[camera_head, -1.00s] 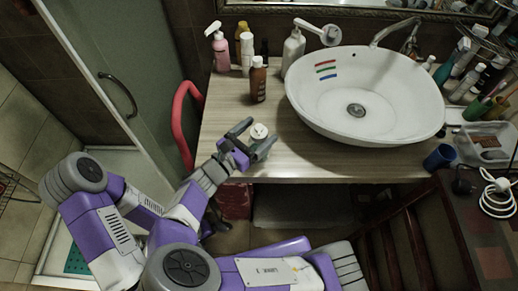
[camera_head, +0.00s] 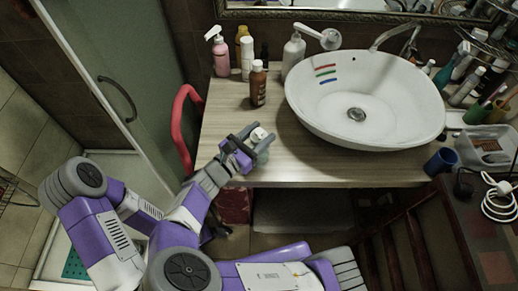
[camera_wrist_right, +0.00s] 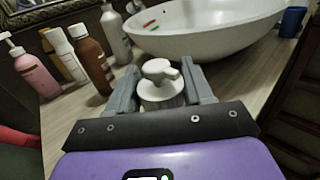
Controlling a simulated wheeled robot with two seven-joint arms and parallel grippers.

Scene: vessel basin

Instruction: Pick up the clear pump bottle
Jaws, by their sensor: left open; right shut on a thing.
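The clear pump bottle, with a white pump head (camera_head: 259,134), is at the front left edge of the wooden counter. My right gripper (camera_head: 258,140) is shut on it, with a grey finger on either side. In the right wrist view, the white pump head (camera_wrist_right: 160,72) shows between the fingers (camera_wrist_right: 160,88); the lower body is hidden behind the gripper. I cannot tell whether the bottle's base touches the counter. My left gripper (camera_head: 214,232) is low, below the counter edge, and mostly hidden behind my arm; its fingers are hard to make out.
A brown bottle (camera_head: 258,84) stands behind the gripper, with a pink pump bottle (camera_head: 220,53) and a white pump bottle (camera_head: 293,52) further back. The white basin (camera_head: 365,100) is to the right. A red curved rail (camera_head: 179,125) is left of the counter.

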